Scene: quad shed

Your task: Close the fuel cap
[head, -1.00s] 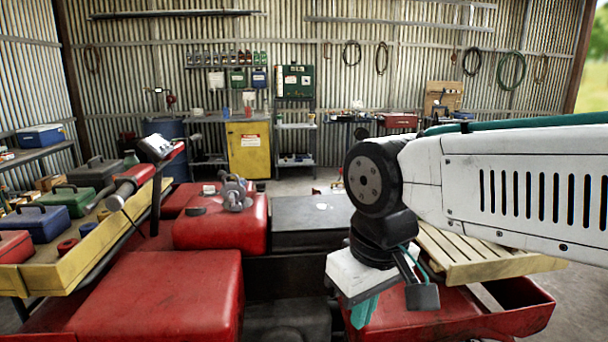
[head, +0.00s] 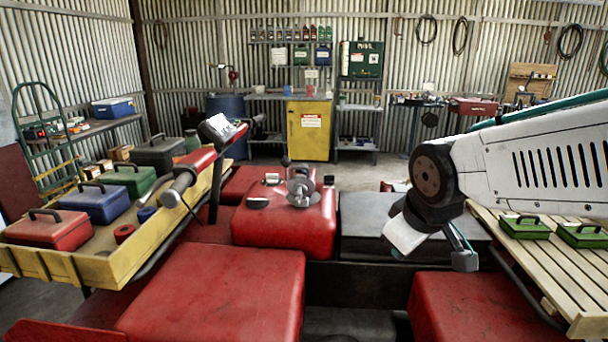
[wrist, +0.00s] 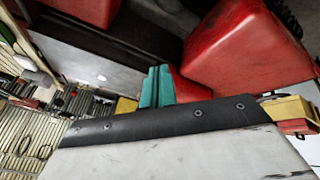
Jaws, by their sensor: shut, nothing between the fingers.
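A grey metal filler fitting (head: 300,190), which looks like the fuel cap, sits on top of the red tank (head: 285,228) in the middle of the head view. Part of it stands up; whether its lid is open is too small to tell. A small round dark-rimmed disc (head: 257,203) lies to its left on the tank. My gripper's teal fingers (wrist: 155,87) are together and empty in the wrist view. In the head view my wrist is right of the tank, above the dark box, apart from the fitting; the fingertips are hidden there.
A handlebar (head: 184,182) rises left of the tank beside a yellow tray (head: 75,268) of toolboxes. A slatted wooden rack (head: 535,262) with green boxes is at the right. A red seat-like block (head: 215,300) lies in front. Space above the tank looks free.

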